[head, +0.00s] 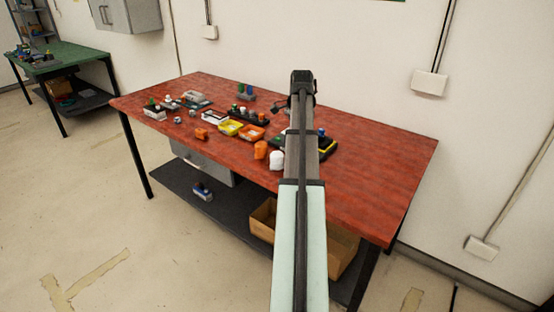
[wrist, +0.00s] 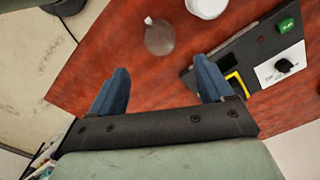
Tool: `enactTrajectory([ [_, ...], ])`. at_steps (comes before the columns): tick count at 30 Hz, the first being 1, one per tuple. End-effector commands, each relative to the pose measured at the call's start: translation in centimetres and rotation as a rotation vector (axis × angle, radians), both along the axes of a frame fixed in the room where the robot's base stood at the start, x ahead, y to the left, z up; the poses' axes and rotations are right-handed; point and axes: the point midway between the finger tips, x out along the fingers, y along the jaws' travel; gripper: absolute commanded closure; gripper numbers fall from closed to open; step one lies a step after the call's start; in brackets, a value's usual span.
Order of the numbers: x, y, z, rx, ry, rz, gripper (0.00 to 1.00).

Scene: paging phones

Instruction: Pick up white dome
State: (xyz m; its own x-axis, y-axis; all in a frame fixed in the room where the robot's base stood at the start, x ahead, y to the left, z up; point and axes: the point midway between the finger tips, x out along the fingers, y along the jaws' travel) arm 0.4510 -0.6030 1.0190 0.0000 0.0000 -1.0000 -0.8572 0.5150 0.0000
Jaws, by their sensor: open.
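The white dome (head: 277,159) stands near the front edge of the table in the head view, just left of my arm and beside an orange object (head: 261,149). In the wrist view a white round thing (wrist: 207,8), which looks like the dome, is cut off by the top edge. My gripper (wrist: 162,82) is open, with its two blue fingers apart and nothing between them. The white round thing lies beyond the fingertips, toward the upper right. The head view does not show the fingers clearly; my arm covers that part.
A clear greyish bulb-like object (wrist: 159,39) lies on the red table (head: 375,185) ahead of the fingers. Orange (head: 251,132) and yellow trays (head: 230,127) stand farther left.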

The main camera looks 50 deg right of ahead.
Motion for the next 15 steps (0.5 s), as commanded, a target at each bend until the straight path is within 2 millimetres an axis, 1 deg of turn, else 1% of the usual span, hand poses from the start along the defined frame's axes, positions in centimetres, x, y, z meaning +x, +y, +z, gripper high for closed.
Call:
enactTrajectory([
  [2,0.7,0.4,0.0,0.0,0.0,0.011,0.2],
  [5,2.2,1.5,-0.1,0.001,0.001,0.036,0.2],
  [10,5.1,3.9,-0.2,0.002,0.002,0.089,0.2],
  [15,7.4,5.9,-0.4,-0.009,0.016,0.13,0.2],
])
